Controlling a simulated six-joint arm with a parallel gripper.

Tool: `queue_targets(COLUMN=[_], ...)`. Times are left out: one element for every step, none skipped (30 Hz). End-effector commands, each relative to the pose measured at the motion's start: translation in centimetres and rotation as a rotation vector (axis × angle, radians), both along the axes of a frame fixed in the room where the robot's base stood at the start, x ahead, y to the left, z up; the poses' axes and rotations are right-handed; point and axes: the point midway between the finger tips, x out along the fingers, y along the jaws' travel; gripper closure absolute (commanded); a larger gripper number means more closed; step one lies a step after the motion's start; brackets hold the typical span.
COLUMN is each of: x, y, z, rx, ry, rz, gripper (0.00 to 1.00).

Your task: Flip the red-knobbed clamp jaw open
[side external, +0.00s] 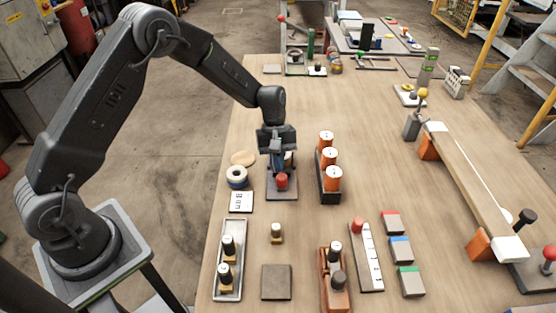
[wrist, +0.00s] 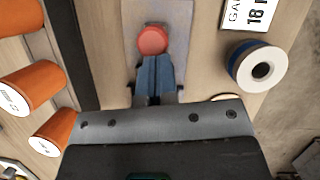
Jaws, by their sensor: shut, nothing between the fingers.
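The clamp's red knob (side external: 282,181) shows just in front of my gripper, over a grey base plate (side external: 283,194). The wrist view shows the knob (wrist: 152,40) right beyond my fingertips, above the bare plate (wrist: 175,20). My gripper (side external: 276,168) points down over the plate; its blue-grey fingers (wrist: 153,68) are together and empty. The tips look close to the knob, but I cannot tell whether they touch it. The clamp's jaw and most of its body are hidden behind my fingers and gripper body, so the jaw's angle cannot be made out.
Orange spools (side external: 330,155) stand in a dark rack close to the right of the clamp. A white and blue roll (side external: 237,177) and a printed card (side external: 241,201) lie to the left. A small brown-based peg (side external: 277,233) stands in front. Bare table lies right of the rack.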

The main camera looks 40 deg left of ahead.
Motion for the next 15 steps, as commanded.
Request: queue_targets(x=[-0.47, -0.69, -0.86, -0.92, -0.93, -0.9, -0.9, -0.89, -0.89, -0.89, -0.89, -0.87, -0.85, -0.82, -0.75], y=[-0.52, -0.75, -0.91, -0.95, -0.94, -0.92, -0.91, -0.9, -0.9, -0.9, -0.9, -0.89, -0.87, -0.83, -0.76], z=[0.06, 0.08, 0.07, 0.05, 0.03, 0.02, 0.02, 0.02, 0.02, 0.02, 0.03, 0.05, 0.11, 0.21, 0.45], rx=[0.0, -0.001, -0.001, -0.001, -0.001, -0.001, -0.001, -0.001, -0.001, -0.001, 0.0, -0.001, 0.0, 0.0, -0.001], ry=[0.001, 0.002, 0.001, 0.001, 0.001, 0.001, 0.001, 0.001, 0.001, 0.001, 0.001, 0.001, 0.0, 0.0, -0.001], rz=[-0.003, -0.003, -0.001, -0.001, 0.0, 0.0, 0.0, 0.0, 0.0, 0.0, 0.0, 0.0, 0.0, 0.0, 0.0], gripper=[1.0, 1.0, 1.0, 1.0, 1.0, 1.0, 1.0, 1.0, 1.0, 1.0, 1.0, 1.0, 1.0, 1.0, 1.0])
